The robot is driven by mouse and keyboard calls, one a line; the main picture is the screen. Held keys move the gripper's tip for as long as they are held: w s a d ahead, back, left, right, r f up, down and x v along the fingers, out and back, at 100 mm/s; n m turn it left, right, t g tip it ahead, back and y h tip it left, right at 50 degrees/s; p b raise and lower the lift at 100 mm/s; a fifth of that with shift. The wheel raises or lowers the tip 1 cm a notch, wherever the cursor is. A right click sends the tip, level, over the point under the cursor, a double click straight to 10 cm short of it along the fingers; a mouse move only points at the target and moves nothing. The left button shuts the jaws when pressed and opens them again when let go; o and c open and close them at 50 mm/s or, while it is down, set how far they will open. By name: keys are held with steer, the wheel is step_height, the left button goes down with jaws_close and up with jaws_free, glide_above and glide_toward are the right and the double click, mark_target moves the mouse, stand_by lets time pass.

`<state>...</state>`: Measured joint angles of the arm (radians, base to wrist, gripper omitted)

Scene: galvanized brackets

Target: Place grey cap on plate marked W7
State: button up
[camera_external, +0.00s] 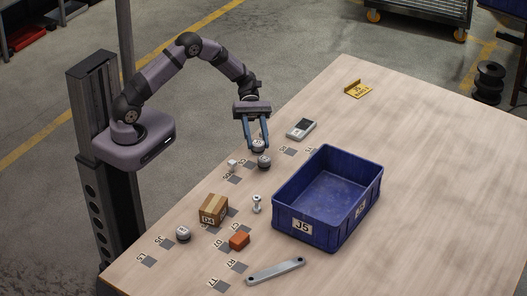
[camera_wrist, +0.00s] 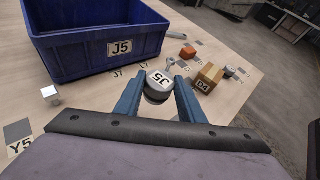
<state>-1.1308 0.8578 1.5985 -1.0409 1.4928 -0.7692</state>
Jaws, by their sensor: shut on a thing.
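My gripper (camera_external: 256,144) points down above the table's near-left part, its two blue fingers shut on a round grey cap (camera_external: 258,146). Several small dark plates with labels lie on the table. I cannot read W7 on any of them.
A blue bin (camera_external: 300,225) marked J5 stands right of my gripper. A D4 carton (camera_external: 213,209), orange block (camera_external: 239,240), bolt (camera_external: 257,204), another round cap (camera_external: 183,233), white cube (camera_external: 232,163), metal bar (camera_external: 276,270) and grey device (camera_external: 301,129) lie around. The table's right is clear.

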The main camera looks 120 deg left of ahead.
steer(key=w+a+r+n+t+y+b, duration=0.1)
steer(key=w+a+r+n+t+y, duration=0.15)
steer(key=a+n+y, duration=0.45)
steer(key=w+a+r+n+t+y, duration=0.1)
steer(key=a+r+n+t+y, duration=0.15)
steer(key=a, duration=0.85)
steer(key=n+g+y, duration=0.3)
steer(key=n+y, duration=0.3)
steer(key=y, duration=0.2)
glide_above(297, 127)
step_height(297, 127, down, 3)
steer(key=shift+h, duration=0.25)
steer(key=shift+f, duration=4.9)
steer(key=shift+f, duration=0.2)
steer(key=o, duration=1.1)
